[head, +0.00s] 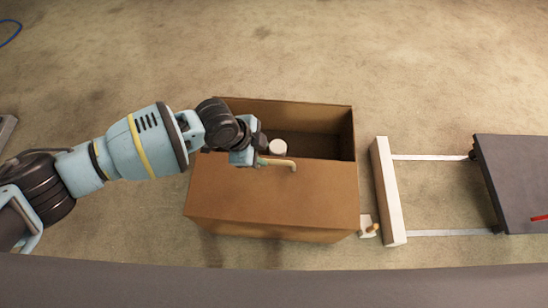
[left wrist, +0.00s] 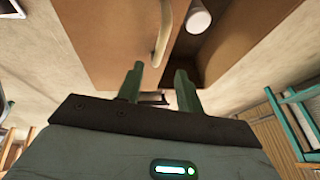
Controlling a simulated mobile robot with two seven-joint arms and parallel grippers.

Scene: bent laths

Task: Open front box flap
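The brown cardboard box (head: 353,135) stands on the floor in the middle of the head view. Its front flap (head: 275,198) lies flat over the front half, and the back half is uncovered. A tan bent lath (head: 293,164) shows at the flap's inner edge. In the left wrist view the flap (left wrist: 105,35) and the lath (left wrist: 163,32) are ahead of the fingers. My left gripper (head: 262,160) is over that edge at the lath's left end. Its fingers (left wrist: 160,85) are apart, with the lath's near end close to them; I cannot tell whether they touch it. My right gripper is not shown.
A white round object (head: 278,147) is inside the box. A pale block (head: 388,190) with two metal strips and a dark panel (head: 515,180) stand to the right. A small white item (head: 367,227) is by the box's front right corner. Floor behind the box is clear.

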